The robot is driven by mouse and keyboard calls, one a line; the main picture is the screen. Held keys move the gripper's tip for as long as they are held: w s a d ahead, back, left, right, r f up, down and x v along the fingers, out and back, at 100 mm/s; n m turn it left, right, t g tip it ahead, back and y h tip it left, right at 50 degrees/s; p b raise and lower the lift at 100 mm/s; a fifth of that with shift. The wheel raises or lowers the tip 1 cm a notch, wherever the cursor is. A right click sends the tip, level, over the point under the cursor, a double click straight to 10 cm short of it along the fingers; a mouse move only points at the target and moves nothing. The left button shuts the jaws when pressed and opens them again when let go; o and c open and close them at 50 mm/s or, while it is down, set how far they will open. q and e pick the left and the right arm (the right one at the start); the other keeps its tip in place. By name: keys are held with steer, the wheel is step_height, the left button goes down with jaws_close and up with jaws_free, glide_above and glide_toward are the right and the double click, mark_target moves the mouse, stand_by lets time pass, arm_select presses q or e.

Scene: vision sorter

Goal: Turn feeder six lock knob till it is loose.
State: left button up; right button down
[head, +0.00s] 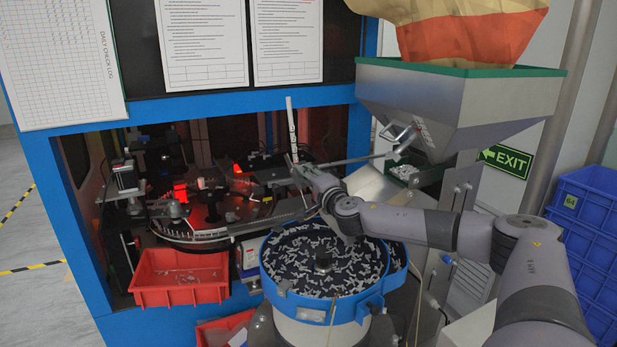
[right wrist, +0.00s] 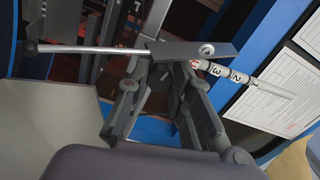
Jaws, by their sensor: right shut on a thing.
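My right gripper (head: 297,165) is raised above the back of the blue-rimmed bowl feeder (head: 336,308), at the sensor bracket. In the right wrist view my right gripper (right wrist: 168,68) has its fingers closed in under a grey bracket plate (right wrist: 180,50). They are shut on the lock knob, which the fingers and plate hide. A thin metal rod (right wrist: 95,49) with a dark end passes through the bracket. A white post with numbered rings (right wrist: 216,70) extends from the plate; the post (head: 291,125) stands upright in the head view. My left gripper is out of view.
A metal hopper (head: 440,95) with a green rim stands behind my right arm. A red bin (head: 180,285) sits at the left below a round glass dial (head: 190,232). The blue machine frame (head: 200,112) surrounds the opening. Blue crates (head: 590,215) are at the right.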

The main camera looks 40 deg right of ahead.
stand_by(0.3)
steer(key=c, duration=1.4)
jaws_free()
steer(key=v, duration=1.2)
steer(key=shift+f, duration=0.1)
